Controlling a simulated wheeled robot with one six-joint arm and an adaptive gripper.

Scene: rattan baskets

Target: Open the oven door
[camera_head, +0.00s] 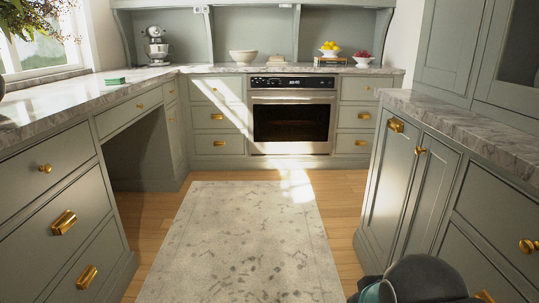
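The oven (291,114) is built into the grey-green cabinets at the far end of the kitchen. Its door (291,124) is shut, with a dark glass window in a steel frame. A handle bar (291,99) runs across the top of the door, below a dark control panel (291,82). A dark rounded part of my own arm shows at the bottom right edge. My gripper's fingers do not show in this view, and the oven is well away from that part.
A pale patterned rug (240,245) lies on the wooden floor, with a clear aisle to the oven. Counters (45,105) flank it left and right (470,125). Brass handles stick out from the drawers and cabinets. Bowls, fruit and a mixer (156,46) stand on the back counter.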

